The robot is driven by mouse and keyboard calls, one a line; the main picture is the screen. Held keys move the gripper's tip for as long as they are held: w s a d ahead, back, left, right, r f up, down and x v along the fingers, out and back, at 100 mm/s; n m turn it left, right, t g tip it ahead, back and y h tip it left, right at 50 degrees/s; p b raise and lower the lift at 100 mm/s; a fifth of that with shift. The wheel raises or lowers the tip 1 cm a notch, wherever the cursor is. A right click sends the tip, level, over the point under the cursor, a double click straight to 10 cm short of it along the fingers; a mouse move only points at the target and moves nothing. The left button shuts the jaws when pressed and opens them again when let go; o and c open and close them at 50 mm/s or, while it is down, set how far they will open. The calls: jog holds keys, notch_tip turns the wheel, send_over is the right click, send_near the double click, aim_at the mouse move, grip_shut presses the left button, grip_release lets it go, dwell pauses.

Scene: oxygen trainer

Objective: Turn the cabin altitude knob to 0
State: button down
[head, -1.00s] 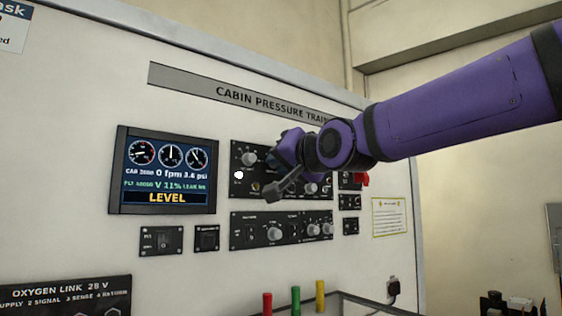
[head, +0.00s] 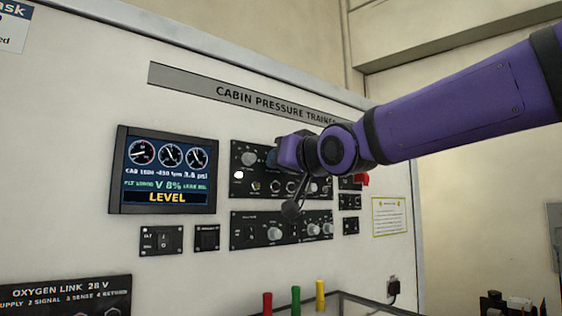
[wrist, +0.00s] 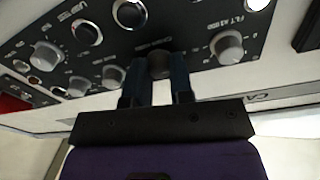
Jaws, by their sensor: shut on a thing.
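The cabin altitude knob (wrist: 160,66) is a dark grey round knob on the black upper panel, seen upside down in the wrist view. The small label by it is blurred. My gripper (wrist: 157,80) has its two blue fingers on either side of this knob, shut on it. In the head view my gripper (head: 272,160) is at the upper panel (head: 238,187) and hides the knob. The knob's pointer and its scale cannot be read. The display (head: 168,168) shows three dials, a cabin line reading about 1600 with a negative fpm value, 3.8 psi, and LEVEL.
The FLT ALT knob (wrist: 228,46) sits close beside my fingers. Other knobs (wrist: 46,55) and round sockets line the same panel. A lower panel (head: 250,232) with more knobs is below. A red switch guard (head: 361,180) is to the right. Red, green and yellow posts (head: 295,299) stand in front.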

jog(key=c, duration=1)
grip_release()
jog(key=shift+s, duration=0.1)
jog(key=v, duration=1)
jog(key=shift+s+d, duration=0.2)
jog(key=shift+s, duration=0.05)
jog(key=s+d+f+m+g+h, duration=0.4)
jog(key=d+f+h, duration=0.3)
jog(key=d+f, duration=0.85)
jog(key=s+d+f+g+h, duration=0.1)
jog(key=s+d+f+g, duration=0.2)
jog(key=s+f, duration=0.3)
jog(key=s+d+f+g+h, duration=0.1)
jog(key=s+d+f+g, duration=0.2)
jog(key=s+f, duration=0.4)
notch_tip(320, 180, down, 3)
jog(key=shift+s+r+h, duration=0.25)
jog(key=shift+h, duration=0.15)
